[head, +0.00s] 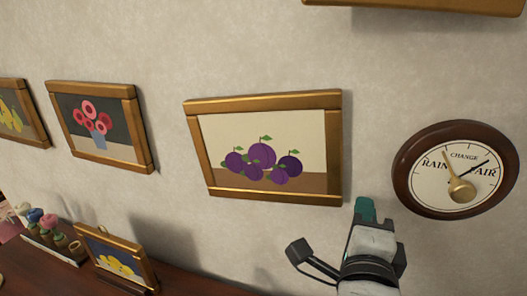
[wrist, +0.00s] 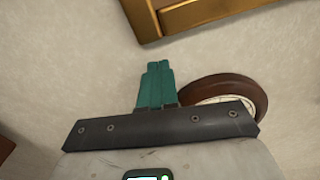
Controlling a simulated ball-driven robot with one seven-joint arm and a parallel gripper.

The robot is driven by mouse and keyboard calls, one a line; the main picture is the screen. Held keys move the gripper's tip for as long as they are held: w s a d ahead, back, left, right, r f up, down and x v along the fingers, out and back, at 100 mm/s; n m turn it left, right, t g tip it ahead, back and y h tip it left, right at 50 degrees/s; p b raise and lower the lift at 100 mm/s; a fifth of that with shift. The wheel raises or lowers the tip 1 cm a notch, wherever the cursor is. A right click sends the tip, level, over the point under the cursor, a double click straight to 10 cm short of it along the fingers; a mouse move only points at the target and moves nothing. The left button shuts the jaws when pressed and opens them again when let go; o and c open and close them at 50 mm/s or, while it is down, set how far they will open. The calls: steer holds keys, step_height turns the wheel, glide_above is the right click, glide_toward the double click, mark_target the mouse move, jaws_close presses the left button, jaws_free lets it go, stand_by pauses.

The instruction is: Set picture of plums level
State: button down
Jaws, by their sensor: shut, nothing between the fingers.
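The picture of plums (head: 262,158) hangs on the wall in a gilt wooden frame, at the middle of the head view. Its top edge rises to the right and its bottom edge falls to the right in this slanted view. How far it is tilted is hard to tell. My gripper (head: 365,206) is shut and empty, its green fingers pointing up just below and right of the picture's lower right corner. I see no clear contact. In the wrist view, the closed fingers (wrist: 156,75) show below a gilt frame corner (wrist: 180,15); I cannot tell which picture it belongs to.
A round barometer (head: 402,172) hangs to the right, close to my gripper. Flower (head: 99,122) and yellow fruit (head: 14,115) pictures hang left. Another frame (head: 430,7) is above.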

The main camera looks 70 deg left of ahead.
steer(key=shift+s+a+b, duration=0.8)
steer(key=shift+s+a, duration=0.6)
steer(key=shift+s, duration=0.2)
stand_by(2.4)
steer(key=shift+w+d, duration=0.7)
steer(key=shift+w, duration=0.05)
steer(key=p, duration=0.1)
glide_toward(338, 201)
steer(key=shift+w+d+f, duration=0.1)
steer(key=shift+w+d, duration=0.4)
steer(key=shift+w, duration=0.25)
stand_by(0.3)
